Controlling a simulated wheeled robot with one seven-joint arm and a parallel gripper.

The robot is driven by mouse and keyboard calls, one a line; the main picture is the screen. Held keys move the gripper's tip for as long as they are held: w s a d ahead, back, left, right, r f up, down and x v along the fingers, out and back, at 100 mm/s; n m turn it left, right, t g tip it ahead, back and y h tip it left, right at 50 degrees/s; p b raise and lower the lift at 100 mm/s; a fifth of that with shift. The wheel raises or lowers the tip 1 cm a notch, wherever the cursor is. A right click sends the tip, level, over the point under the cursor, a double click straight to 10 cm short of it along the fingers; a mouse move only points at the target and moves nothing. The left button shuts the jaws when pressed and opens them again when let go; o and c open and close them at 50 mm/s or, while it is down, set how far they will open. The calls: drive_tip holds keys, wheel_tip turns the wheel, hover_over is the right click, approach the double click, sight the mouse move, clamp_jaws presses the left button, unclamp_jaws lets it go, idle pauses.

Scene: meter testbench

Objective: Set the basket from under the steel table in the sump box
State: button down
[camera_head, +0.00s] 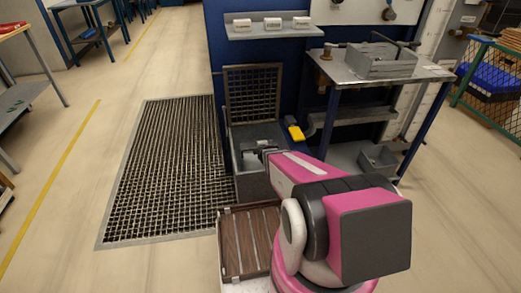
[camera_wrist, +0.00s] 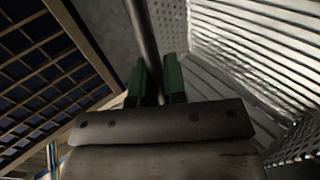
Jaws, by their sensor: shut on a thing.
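The sump box (camera_head: 252,183) is a grey open-topped box with its grated lid (camera_head: 252,92) standing up behind it. The lid's grating also shows in the wrist view (camera_wrist: 45,75). My gripper (camera_head: 262,152) is low, over or inside the box opening, partly hidden by my arm. In the wrist view its green fingers (camera_wrist: 155,82) are shut on a dark rod, which looks like the handle of the basket. Perforated, ribbed metal of the basket (camera_wrist: 255,50) fills the right side there. Whether the basket touches the box floor cannot be told.
The steel table (camera_head: 437,72) stands to the right with a metal tray (camera_head: 385,66) on it. A grey open bin (camera_head: 378,158) is under it. A yellow thing (camera_head: 296,133) is beside the box. A floor grate (camera_head: 165,165) lies left. A slatted brown panel (camera_head: 250,243) is in front.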

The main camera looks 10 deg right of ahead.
drive_tip(key=c, duration=1.2)
unclamp_jaws()
drive_tip(key=shift+f, duration=0.1)
drive_tip(key=s+r+m+g, duration=0.3)
drive_tip(key=s+r+m, duration=0.2)
drive_tip(key=s+m, duration=0.1)
drive_tip(key=s+r+m+g, duration=0.4)
drive_tip(key=s+r+m, duration=0.2)
drive_tip(key=s, duration=0.2)
drive_tip(key=s+r+m+g, duration=0.4)
drive_tip(key=s+r+m, duration=0.1)
drive_tip(key=s, duration=0.2)
drive_tip(key=shift+s+a+r+m, duration=0.15)
drive_tip(key=shift+a+r+m, duration=0.1)
drive_tip(key=shift+a+m, duration=0.15)
